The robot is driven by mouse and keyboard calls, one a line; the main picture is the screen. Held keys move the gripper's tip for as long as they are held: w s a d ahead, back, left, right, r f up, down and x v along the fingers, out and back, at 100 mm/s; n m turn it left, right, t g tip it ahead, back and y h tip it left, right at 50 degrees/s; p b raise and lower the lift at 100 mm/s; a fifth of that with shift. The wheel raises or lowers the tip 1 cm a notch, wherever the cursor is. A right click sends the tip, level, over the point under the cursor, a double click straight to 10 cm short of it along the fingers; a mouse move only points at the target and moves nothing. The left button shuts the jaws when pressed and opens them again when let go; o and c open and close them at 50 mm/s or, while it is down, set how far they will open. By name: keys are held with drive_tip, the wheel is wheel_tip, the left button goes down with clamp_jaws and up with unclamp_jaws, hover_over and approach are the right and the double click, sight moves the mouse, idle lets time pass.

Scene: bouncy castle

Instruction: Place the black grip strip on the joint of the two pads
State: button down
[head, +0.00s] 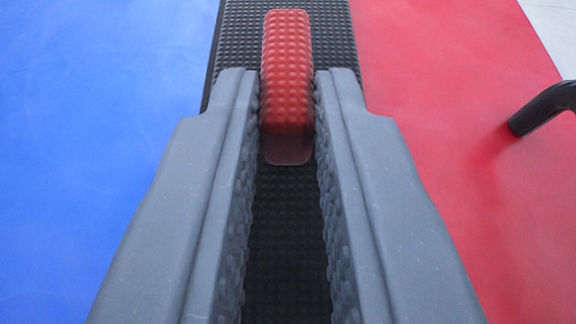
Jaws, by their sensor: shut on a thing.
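The black grip strip (335,35) has a studded surface and runs lengthwise away from me, with the blue pad (100,100) on its left and the red pad (440,80) on its right. It covers the line where the two pads meet. I cannot tell whether it rests on them or hangs just above. A red dimpled block (285,60) stands up along the strip's middle, like a handle. My gripper (287,95) is shut on this red block, one grey finger on each side. The fingers hide the strip's near sides.
A black curved bar (545,105) rises from the red pad at the right edge. A pale floor (556,30) shows beyond the red pad at the top right. The visible blue pad is clear.

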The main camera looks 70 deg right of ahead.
idle(0.3)
drive_tip(key=c, duration=1.4)
unclamp_jaws()
